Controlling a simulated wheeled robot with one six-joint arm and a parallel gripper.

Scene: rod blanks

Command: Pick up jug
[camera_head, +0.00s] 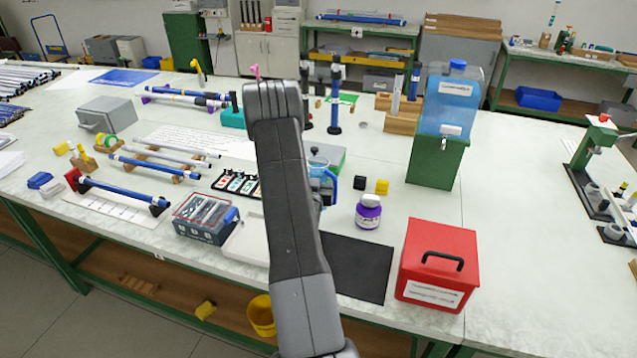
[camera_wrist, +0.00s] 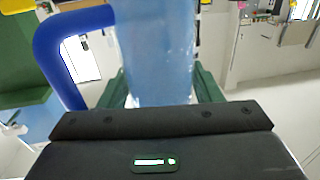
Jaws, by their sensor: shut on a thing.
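The jug is a clear, bluish vessel with a thick blue handle. In the wrist view its body (camera_wrist: 158,50) fills the middle, with the handle to its left. My gripper (camera_wrist: 160,92) is shut on the jug's body, its green fingers on either side of it. In the head view the jug (camera_head: 319,168) is mostly hidden behind my arm; part of its clear body and the blue handle show to the right of the arm. I cannot tell whether the jug's base touches anything.
A blue water container (camera_head: 447,105) with a tap stands on a green stand (camera_head: 437,160) to the right. Rods and trays fill the left. The right tabletop has free room.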

